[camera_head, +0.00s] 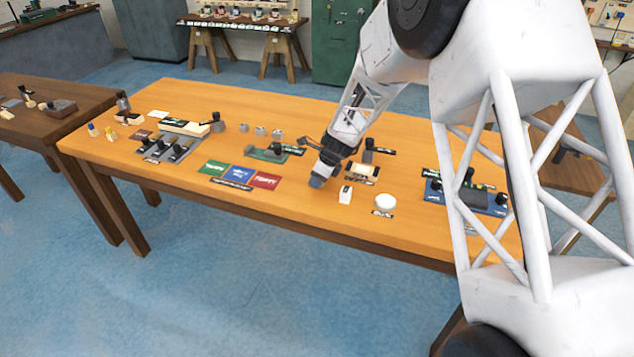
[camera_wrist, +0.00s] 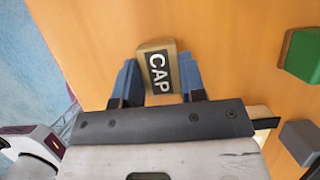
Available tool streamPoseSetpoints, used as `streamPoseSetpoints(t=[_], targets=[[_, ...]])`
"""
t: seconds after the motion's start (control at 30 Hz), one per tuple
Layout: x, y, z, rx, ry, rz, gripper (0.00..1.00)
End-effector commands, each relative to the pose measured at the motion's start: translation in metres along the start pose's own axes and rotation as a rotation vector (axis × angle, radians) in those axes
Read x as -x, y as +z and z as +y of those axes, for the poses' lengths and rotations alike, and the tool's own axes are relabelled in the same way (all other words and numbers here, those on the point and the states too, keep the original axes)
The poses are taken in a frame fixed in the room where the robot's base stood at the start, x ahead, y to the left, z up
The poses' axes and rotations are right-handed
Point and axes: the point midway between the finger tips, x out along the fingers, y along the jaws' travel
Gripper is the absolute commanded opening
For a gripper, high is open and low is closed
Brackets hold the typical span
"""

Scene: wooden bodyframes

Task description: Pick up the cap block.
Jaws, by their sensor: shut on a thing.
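The cap block (camera_wrist: 157,72) is a tan wooden block with a black label reading CAP, seen in the wrist view. My gripper (camera_wrist: 158,78) has its two blue fingers on either side of the block, shut on it. In the head view my gripper (camera_head: 317,181) is low over the front middle of the wooden table (camera_head: 290,215). The cap block cannot be made out there, and I cannot tell whether it touches the table.
A white block (camera_head: 345,194) and a round white disc (camera_head: 385,202) stand right of my gripper. Green, blue and red mats (camera_head: 240,175) lie to its left. Several dark fixtures (camera_head: 168,148) stand farther left. In the wrist view, a green block (camera_wrist: 302,54) is at right.

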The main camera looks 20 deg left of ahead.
Motion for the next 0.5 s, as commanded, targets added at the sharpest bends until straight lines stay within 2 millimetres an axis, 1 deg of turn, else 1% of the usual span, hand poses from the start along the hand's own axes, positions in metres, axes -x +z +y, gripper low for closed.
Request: streamPoseSetpoints(t=[0.27,0.37,0.5], targets=[[0.001,0.001,0.0,0.0,0.0,0.0,0.15],[0.004,0.002,0.0,0.0,0.0,0.0,0.15],[0.013,0.006,0.0,0.0,-0.001,-0.001,0.15]])
